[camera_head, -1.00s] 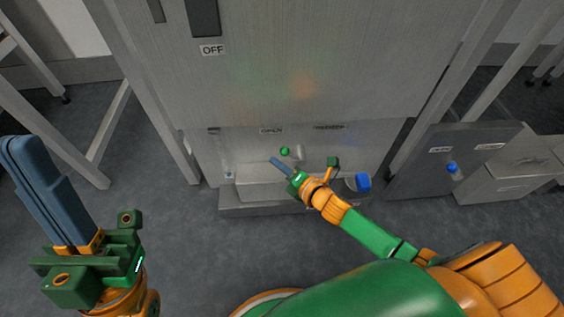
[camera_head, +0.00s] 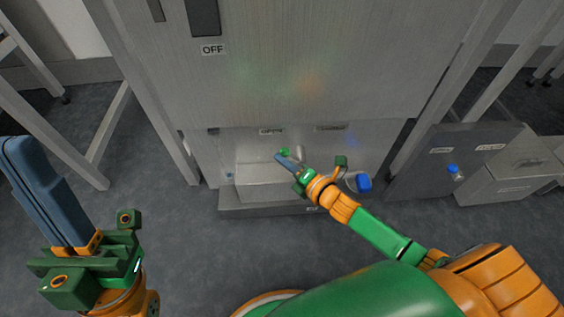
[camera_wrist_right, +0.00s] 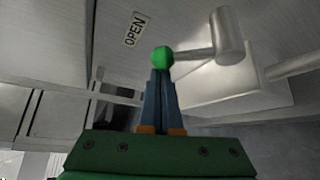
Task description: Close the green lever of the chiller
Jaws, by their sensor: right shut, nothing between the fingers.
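The chiller (camera_head: 300,90) is a large brushed-metal cabinet in the middle of the head view. Its lever shows as a green knob (camera_head: 284,152) low on the front. In the right wrist view the green knob (camera_wrist_right: 162,57) sits at the end of a metal arm on a grey cylinder, by an OPEN label (camera_wrist_right: 136,30). My right gripper (camera_head: 281,157) is shut and empty. Its fingertips (camera_wrist_right: 161,72) are at the knob and overlap it in view; contact cannot be told for sure. My left gripper (camera_head: 14,146) is raised at the left, its fingers close together, away from the chiller.
A pale box (camera_head: 262,178) stands low at the chiller's front. A blue knob (camera_head: 363,184) is right of my right gripper. A grey cabinet with another blue knob (camera_head: 452,169) stands at the right. Metal table legs (camera_head: 60,135) stand at the left. The floor in front is clear.

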